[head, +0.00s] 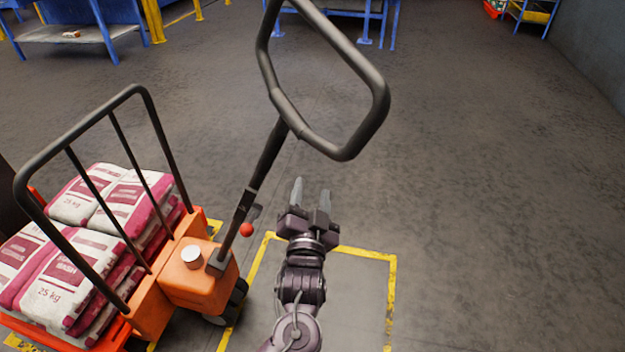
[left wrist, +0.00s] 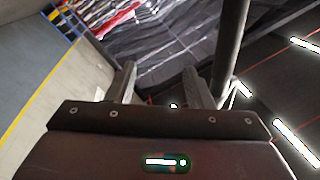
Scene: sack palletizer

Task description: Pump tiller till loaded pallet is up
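The tiller (head: 266,162) of the orange pallet truck (head: 200,282) leans up and to the right, ending in a dark loop handle (head: 375,95). A small red knob (head: 247,230) sits low on its shaft. White and dark-red 25 kg sacks (head: 68,280) lie stacked on the truck behind its black guard frame; the pallet under them is hidden. My left gripper (head: 311,188) is open and empty, right of the shaft and below the loop, apart from both. The left wrist view shows its two fingers spread, with a dark bar (left wrist: 232,40) beyond them. My right gripper is out of view.
A yellow floor outline (head: 392,290) surrounds the area under my arm. Blue-framed benches (head: 75,33) stand at the back left, and a blue rack (head: 535,14) at the back right by the wall. The dark floor to the right is clear.

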